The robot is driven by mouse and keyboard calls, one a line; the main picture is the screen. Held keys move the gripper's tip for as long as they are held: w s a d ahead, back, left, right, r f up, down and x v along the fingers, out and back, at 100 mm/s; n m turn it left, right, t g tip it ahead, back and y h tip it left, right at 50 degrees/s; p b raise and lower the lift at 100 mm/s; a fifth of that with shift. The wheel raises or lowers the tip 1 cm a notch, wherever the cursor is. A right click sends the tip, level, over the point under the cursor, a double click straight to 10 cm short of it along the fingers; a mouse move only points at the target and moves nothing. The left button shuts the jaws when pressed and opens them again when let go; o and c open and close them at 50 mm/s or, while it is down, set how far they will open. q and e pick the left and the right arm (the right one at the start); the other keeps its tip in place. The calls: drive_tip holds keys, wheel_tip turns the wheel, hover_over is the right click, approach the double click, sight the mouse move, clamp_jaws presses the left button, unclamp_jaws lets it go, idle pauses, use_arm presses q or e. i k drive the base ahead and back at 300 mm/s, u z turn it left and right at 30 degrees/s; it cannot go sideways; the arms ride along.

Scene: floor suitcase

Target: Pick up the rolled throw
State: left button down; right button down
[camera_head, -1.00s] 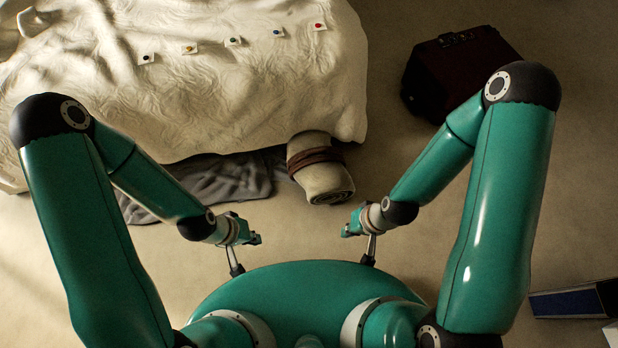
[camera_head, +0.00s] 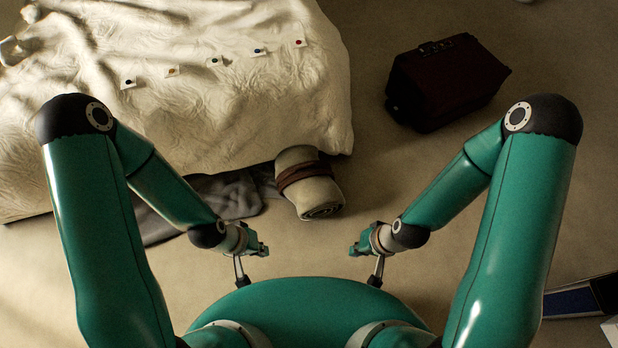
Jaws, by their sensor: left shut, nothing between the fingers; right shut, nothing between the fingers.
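The rolled throw (camera_head: 318,195) is a cream roll with a brown band around it. Neither gripper touches the throw.
The bed with a cream cover (camera_head: 230,110) fills the upper left; several small cards with coloured dots lie on it. Grey cloth (camera_head: 225,193) lies beside the throw. A dark suitcase (camera_head: 448,85) stands at upper right. A blue-sided box (camera_head: 575,302) is at lower right. Floor right of the throw is clear.

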sight(307, 180)
drive_tip(key=i, duration=0.5)
drive_tip(key=u, duration=0.2)
drive_tip(key=k, duration=0.55)
drive_tip(key=z, duration=0.45)
drive_tip(key=i, duration=0.95)
drive_tip(key=u, duration=0.75)
drive_tip(key=k, duration=0.35)
